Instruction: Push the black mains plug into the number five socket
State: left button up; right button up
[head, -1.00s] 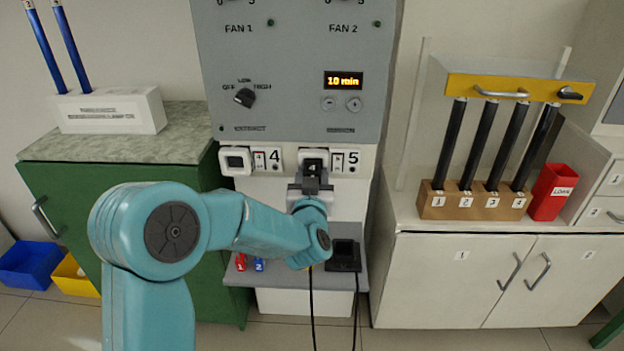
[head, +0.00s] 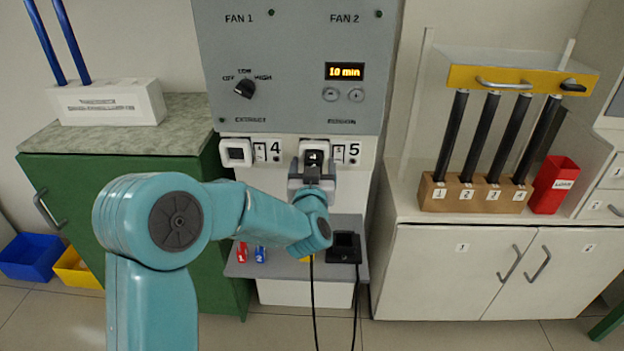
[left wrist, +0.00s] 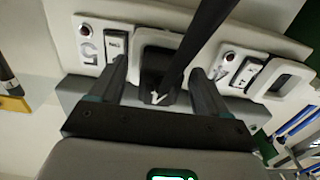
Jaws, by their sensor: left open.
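The black mains plug (head: 314,158) sits at the number five socket (head: 326,146), upright in the head view. In the left wrist view, the plug (left wrist: 156,82) is within the recess of the socket frame (left wrist: 160,40). How deep it sits I cannot tell. My left gripper (head: 312,172) is in front of the socket. In the left wrist view the fingers of my left gripper (left wrist: 155,88) are open, one on each side of the plug. A dark cord (left wrist: 205,35) crosses the picture there. My right gripper is not in view.
The number four socket (head: 236,153) is to the left. Below, a grey shelf (head: 280,272) holds red and blue tags and a black holder (head: 344,247). Black cords hang down past the shelf. A rack of black rods (head: 475,195) stands on the right cabinet.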

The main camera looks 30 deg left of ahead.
pick_arm(q)
jog(key=v, duration=1.6)
jog(key=shift+s+a, duration=0.1)
jog(key=shift+a, duration=0.05)
jog(key=d+f+m+g+h, duration=0.2)
jog(key=f+g+h, duration=0.1)
jog(key=f, duration=1)
jog(key=d+f+m+g+h, duration=0.2)
jog(key=f+h, duration=0.1)
jog(key=f, duration=0.9)
jog(key=s+d+f+g+h, duration=0.3)
jog(key=s+d+f, duration=0.25)
jog(key=f, duration=0.35)
jog(key=s+d+f+g+h, duration=0.2)
jog(key=s+d+g, duration=0.15)
jog(key=s, duration=0.25)
jog(key=s+d+f+g+h, duration=0.3)
jog(key=s+d, duration=0.1)
jog(key=s, duration=0.2)
notch_tip(320, 180, up, 19)
jog(key=p, duration=1.8)
jog(key=shift+f+p, duration=0.15)
jog(key=shift+p, duration=0.2)
